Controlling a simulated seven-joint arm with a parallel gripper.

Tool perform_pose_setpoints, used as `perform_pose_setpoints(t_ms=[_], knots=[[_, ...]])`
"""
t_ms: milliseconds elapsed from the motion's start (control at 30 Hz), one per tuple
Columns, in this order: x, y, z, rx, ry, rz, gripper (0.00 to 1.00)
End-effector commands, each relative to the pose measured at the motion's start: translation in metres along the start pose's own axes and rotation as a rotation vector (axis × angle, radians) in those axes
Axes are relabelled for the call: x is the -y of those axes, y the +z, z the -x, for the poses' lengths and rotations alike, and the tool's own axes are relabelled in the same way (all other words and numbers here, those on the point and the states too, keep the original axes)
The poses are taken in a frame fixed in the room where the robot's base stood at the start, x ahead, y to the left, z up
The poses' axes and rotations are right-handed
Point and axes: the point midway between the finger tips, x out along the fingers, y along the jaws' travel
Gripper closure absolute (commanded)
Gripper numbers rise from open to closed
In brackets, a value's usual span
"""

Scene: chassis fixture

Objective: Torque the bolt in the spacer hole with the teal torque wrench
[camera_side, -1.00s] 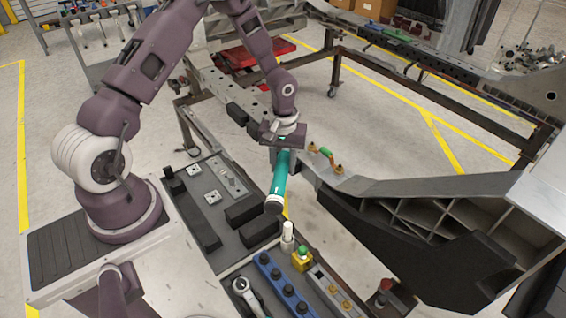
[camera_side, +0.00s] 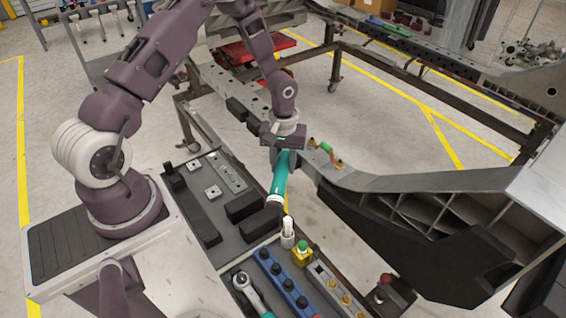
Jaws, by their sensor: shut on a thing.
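My gripper (camera_side: 284,154) is shut on a teal, cylindrical tool handle, which I take for the torque wrench (camera_side: 279,180). Just right of the gripper, brass-coloured bolts (camera_side: 338,162) and a small green piece (camera_side: 326,147) sit on the chassis beam (camera_side: 350,180). I cannot tell which bolt is in the spacer hole. The wrench appears apart from these bolts.

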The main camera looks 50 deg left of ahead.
Motion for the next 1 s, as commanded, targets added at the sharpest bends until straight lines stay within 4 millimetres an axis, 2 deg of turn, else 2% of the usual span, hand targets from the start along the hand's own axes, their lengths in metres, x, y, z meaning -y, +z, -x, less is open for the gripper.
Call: perform_pose_setpoints(t_ms=[600, 1000], knots=[[0.015, -0.002, -0.001, -0.003, 0.001, -0.064, 1.00], [0.017, -0.003, -0.001, -0.004, 0.001, -0.070, 1.00]])
